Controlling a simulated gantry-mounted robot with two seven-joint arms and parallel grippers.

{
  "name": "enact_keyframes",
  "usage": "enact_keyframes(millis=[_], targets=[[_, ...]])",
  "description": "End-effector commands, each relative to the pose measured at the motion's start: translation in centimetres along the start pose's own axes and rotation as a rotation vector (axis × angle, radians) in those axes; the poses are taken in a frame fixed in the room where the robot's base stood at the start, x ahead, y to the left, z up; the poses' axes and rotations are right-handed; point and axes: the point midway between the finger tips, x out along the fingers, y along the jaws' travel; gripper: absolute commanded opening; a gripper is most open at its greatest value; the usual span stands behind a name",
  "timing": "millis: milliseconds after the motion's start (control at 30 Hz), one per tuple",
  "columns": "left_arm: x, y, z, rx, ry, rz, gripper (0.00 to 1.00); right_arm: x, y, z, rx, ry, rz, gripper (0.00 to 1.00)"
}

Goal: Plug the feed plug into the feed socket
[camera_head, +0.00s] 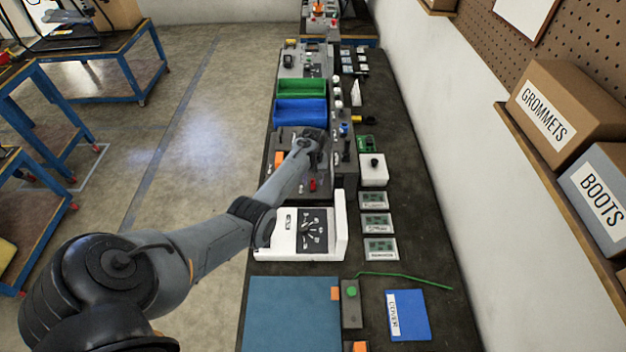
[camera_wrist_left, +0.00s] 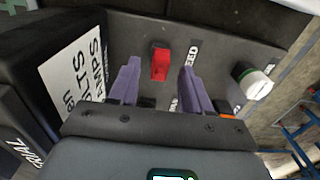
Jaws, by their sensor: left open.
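In the left wrist view, my left gripper (camera_wrist_left: 159,68) is open, with its two purple fingers spread. A small red block (camera_wrist_left: 160,64) shows between and beyond the fingertips on a dark panel, next to a label partly reading FEED (camera_wrist_left: 193,54). I cannot tell whether this block is the feed plug or the feed socket. No contact with the fingers shows. In the head view, my left arm reaches over the bench to the dark panel (camera_head: 290,183), and its fingertips are hidden. A small red part (camera_head: 313,185) shows there. My right gripper is not in view.
A white and black cylinder (camera_wrist_left: 253,82) stands on the panel to the right. A block with a white printed label (camera_wrist_left: 75,75) is at left.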

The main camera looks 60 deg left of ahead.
Motion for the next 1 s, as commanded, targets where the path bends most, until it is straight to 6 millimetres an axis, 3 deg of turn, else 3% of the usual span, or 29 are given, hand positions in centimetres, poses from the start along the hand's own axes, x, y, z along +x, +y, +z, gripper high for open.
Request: enact_keyframes(millis=[500,700,1000], targets=[[-8.1,0.0,0.0,-0.001,0.002,0.001,0.48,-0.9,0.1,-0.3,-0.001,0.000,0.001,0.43],[-9.4,0.0,0.0,0.000,0.001,0.000,0.48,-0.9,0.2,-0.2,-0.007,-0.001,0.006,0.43],[-9.6,0.0,0.0,0.000,0.000,0.000,0.48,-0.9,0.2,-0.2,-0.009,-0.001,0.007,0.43]])
